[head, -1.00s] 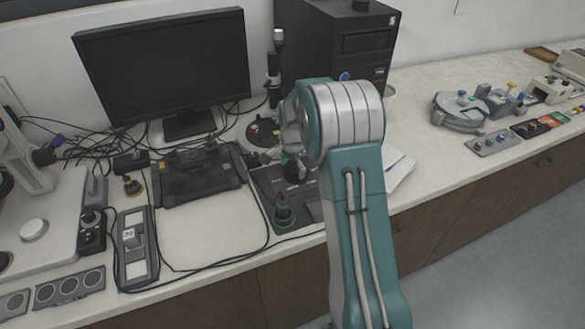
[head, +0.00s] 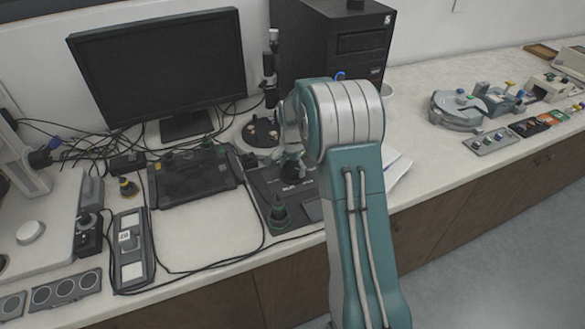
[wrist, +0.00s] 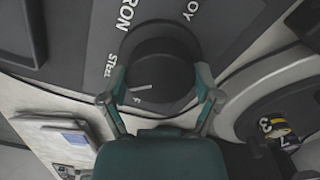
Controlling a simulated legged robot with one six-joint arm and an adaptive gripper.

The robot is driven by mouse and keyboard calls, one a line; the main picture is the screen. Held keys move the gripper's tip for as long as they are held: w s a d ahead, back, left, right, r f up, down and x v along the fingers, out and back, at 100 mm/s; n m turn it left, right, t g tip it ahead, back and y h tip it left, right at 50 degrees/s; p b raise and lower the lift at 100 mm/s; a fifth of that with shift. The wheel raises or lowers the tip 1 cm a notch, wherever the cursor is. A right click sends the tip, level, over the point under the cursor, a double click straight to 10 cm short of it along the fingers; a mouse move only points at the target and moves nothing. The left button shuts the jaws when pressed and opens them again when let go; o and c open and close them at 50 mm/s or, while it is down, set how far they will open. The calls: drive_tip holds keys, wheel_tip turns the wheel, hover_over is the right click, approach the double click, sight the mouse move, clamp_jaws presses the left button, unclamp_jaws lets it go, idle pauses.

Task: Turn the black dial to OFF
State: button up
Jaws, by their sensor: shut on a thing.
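The black dial (wrist: 165,58) is a round knob on a dark grey panel (wrist: 85,35), seen from close by in the wrist view. A white line on its top points left, between the word STEEL and a partly covered label ending in F. Other words, ending in RON and OY, stand around it. My gripper (wrist: 163,85) is shut on the dial, with one teal finger on each side. In the head view the panel (head: 262,183) lies on the bench, and my gripper (head: 292,160) is over it, mostly hidden by my arm.
A round-based device (head: 262,132) is behind the panel, and a monitor (head: 160,70) and black computer case (head: 335,45) stand at the back. Cables cross the bench. Bare bench (head: 405,130) lies to the right.

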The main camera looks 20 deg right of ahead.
sight(292, 168)
drive_tip(key=n, duration=0.5)
drive_tip(key=shift+n, duration=2.4)
drive_tip(key=o, duration=0.9)
drive_tip(key=shift+s, duration=0.1)
drive_tip(key=shift+o, duration=0.2)
wheel_tip(292, 168, up, 12)
